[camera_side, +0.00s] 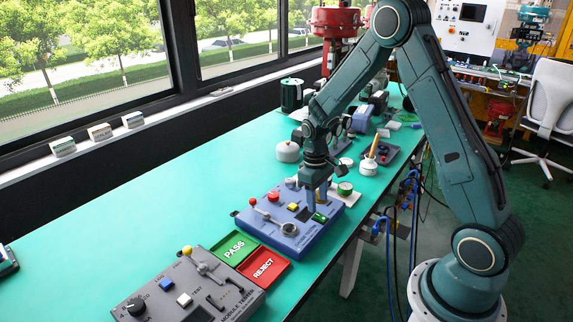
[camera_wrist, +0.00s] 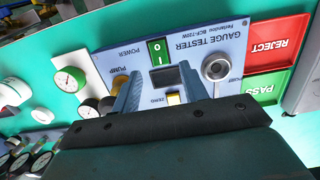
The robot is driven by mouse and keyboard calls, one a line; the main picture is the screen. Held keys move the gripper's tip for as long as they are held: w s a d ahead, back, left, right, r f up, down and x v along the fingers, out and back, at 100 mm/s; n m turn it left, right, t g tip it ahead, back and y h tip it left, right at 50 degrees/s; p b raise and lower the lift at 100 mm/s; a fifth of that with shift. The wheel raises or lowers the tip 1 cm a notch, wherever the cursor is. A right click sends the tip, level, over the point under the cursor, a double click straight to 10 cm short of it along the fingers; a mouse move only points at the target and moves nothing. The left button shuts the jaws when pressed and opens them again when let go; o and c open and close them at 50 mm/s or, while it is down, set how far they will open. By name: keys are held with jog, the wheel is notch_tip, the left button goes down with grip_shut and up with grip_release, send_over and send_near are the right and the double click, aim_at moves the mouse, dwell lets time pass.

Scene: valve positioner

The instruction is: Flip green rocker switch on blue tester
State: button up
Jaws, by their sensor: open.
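The blue gauge tester (camera_side: 285,235) sits on the teal bench in the side view. Its panel (camera_wrist: 205,55) also fills the middle of the wrist view. The green rocker switch (camera_wrist: 158,50) is on the panel beside the word POWER, with O and I marks. In the side view the switch (camera_side: 320,217) is small, at the tester's right front. My gripper (camera_wrist: 160,82) is open and empty, with its two blue fingers pointing at the panel. In the side view my gripper (camera_side: 312,203) is over the tester, close to the switch. I cannot tell whether the fingers touch the panel.
Green PASS (camera_side: 235,248) and red REJECT (camera_side: 264,267) trays lie beside the tester. The grey module tester (camera_side: 190,285) stands in front. A red-knobbed lever (camera_side: 253,202) rises from the blue tester. A gauge (camera_wrist: 70,80) on a white plate is beside it.

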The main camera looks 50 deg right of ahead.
aim_at(313, 217)
notch_tip(313, 217, up, 10)
jog(key=w, duration=0.1)
jog(key=shift+r, duration=0.15)
dwell(0.5)
jog(key=s+a+r+t, duration=0.4)
jog(key=s+a+r, duration=0.45)
jog(key=r, duration=0.35)
jog(key=s+a+r+t, duration=0.1)
jog(key=s+a, duration=0.1)
jog(key=s, duration=0.4)
jog(key=s+a+r+t, duration=0.1)
jog(key=s, duration=0.5)
jog(key=shift+s+a+r+t, duration=0.3)
jog(key=shift+a+r+t, duration=0.05)
jog(key=shift+t, duration=0.05)
dwell(0.3)
